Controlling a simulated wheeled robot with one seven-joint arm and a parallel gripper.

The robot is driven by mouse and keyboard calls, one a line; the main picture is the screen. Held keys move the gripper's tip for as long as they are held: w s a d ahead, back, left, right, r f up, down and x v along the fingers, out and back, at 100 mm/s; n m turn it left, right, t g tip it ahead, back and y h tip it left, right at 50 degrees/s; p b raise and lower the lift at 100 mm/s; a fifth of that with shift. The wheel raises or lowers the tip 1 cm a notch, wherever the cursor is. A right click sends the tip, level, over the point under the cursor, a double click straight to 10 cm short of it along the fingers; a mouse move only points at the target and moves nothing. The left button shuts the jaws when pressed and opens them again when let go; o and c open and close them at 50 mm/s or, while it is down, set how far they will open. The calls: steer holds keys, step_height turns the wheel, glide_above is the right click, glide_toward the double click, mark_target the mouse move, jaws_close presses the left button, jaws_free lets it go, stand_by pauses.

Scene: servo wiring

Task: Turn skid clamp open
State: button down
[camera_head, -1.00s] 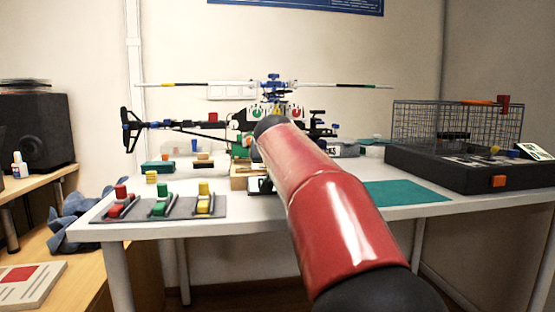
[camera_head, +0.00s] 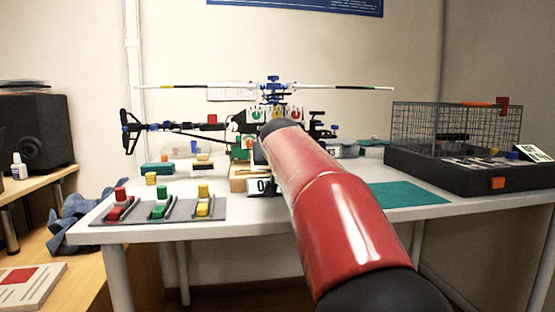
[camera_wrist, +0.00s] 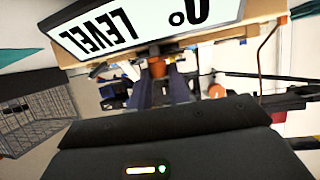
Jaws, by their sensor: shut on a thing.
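A model helicopter (camera_head: 210,126) stands at the back of the white table, its nose and skids partly hidden by my red arm. In the wrist view my gripper (camera_wrist: 160,78) reaches in under a level display (camera_wrist: 130,28) with its two dark fingers closed on a small orange-brown knob (camera_wrist: 158,67), which looks like the skid clamp. The fingers hide much of it, and I cannot tell how far it is turned. In the head view my arm hides the gripper and the clamp. The level display also shows there (camera_head: 261,186), partly covered by my arm.
A grey tray (camera_head: 180,215) with red, green and yellow pieces lies at the front left. A black box with a wire cage (camera_head: 455,125) stands at the right, beside a bare green mat (camera_head: 410,193). Small coloured blocks lie left of the display.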

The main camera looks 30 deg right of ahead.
steer(key=shift+d+r+n+y+p, duration=0.15)
steer(key=shift+n+y+p, duration=0.25)
steer(key=shift+y, duration=0.2)
steer(key=shift+s+d+f+n+t+y, duration=0.15)
steer(key=shift+n+t+y, duration=0.35)
steer(key=shift+n+y, duration=0.5)
steer(key=n+y, duration=0.1)
steer(key=n+y+b, duration=0.2)
steer(key=shift+d+f+y, duration=0.2)
steer(key=shift+d+y, duration=0.05)
steer(key=shift+y, duration=0.05)
steer(key=shift+d+r+n+y, duration=0.1)
steer(key=shift+r+n+y, duration=0.05)
steer(key=shift+n+y, duration=0.8)
steer(key=shift+w+d+r+n+g+y+p, duration=0.15)
steer(key=shift+n+g+y+p, duration=0.25)
steer(key=shift+n+y, duration=0.6)
steer(key=n+g+y+p, duration=0.1)
steer(key=n+y+p, duration=0.1)
steer(key=shift+w+d+r+y+p, duration=0.1)
steer(key=shift+y+p, duration=0.25)
steer(key=shift+n+g+y+p, duration=0.8)
steer(key=shift+n+g+p, duration=0.15)
steer(key=shift+g+p, duration=0.1)
steer(key=shift+w+n+p, duration=0.1)
steer(key=shift+n+p, duration=0.2)
steer(key=shift+p, duration=0.1)
steer(key=shift+f+g+y, duration=0.3)
steer(key=shift+g+y, duration=0.05)
steer(key=shift+y, duration=0.05)
